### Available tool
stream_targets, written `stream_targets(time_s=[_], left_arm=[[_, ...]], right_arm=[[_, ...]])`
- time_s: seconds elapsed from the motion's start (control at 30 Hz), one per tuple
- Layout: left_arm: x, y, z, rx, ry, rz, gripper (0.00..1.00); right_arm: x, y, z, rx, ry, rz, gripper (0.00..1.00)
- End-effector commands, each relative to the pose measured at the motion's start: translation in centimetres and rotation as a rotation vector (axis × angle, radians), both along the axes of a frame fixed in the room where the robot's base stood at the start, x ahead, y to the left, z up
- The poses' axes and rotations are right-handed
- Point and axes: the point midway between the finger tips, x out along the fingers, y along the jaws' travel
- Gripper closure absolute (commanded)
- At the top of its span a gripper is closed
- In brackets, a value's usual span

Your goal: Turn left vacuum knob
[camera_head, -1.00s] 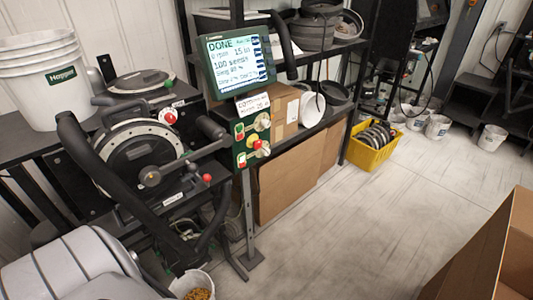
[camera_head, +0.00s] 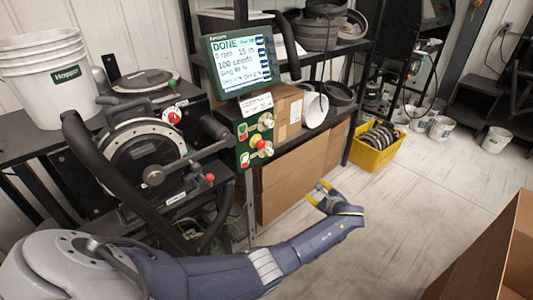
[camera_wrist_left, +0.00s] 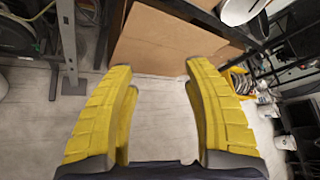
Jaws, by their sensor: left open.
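The seed meter (camera_head: 137,155) with its round dark disc housing stands on the bench at the left. A red knob (camera_head: 174,117) on a pale dial sits at its upper right, and a smaller red knob (camera_head: 210,178) sits lower right. A control panel (camera_head: 243,158) below the screen carries metal knobs, one at the top (camera_head: 266,122), and a red button (camera_head: 260,145) on yellow. I cannot tell which knob is the left vacuum knob. My left gripper (camera_head: 318,191) is open and empty, in front of the shelf, right of and below the panel. Its yellow fingers are spread in the wrist view (camera_wrist_left: 157,75).
The screen (camera_head: 238,60) reads DONE. White buckets (camera_head: 50,90) stand at the left. Cardboard boxes (camera_head: 290,180) lie under the shelf, a yellow crate (camera_head: 372,158) sits on the floor, and an open carton (camera_head: 490,250) is at lower right. The middle floor is clear.

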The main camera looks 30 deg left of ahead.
Motion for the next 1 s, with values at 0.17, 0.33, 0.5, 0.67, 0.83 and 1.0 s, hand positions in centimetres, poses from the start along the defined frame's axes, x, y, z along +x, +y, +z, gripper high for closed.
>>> stream_targets(time_s=[0.17,0.33,0.5,0.67,0.83,1.0], left_arm=[[-2.4,1.9,6.9,0.327,0.128,0.086,0.49],[-5.2,3.3,10.8,0.537,0.260,0.185,0.49],[-6.9,4.0,12.6,0.648,0.366,0.246,0.49],[-7.2,4.5,12.9,0.680,0.413,0.255,0.49],[-6.6,6.4,12.9,0.681,0.414,0.253,0.49],[-5.8,9.3,12.9,0.681,0.413,0.254,0.49]], right_arm=[[0.0,0.0,0.0,0.000,0.000,0.000,0.56],[0.0,0.0,0.0,0.000,0.000,0.000,0.56],[0.0,0.0,0.0,0.000,0.000,0.000,0.56],[0.0,0.0,0.0,0.000,0.000,0.000,0.56],[0.0,0.0,0.0,0.000,0.000,0.000,0.56],[0.0,0.0,0.0,0.000,0.000,0.000,0.56]])
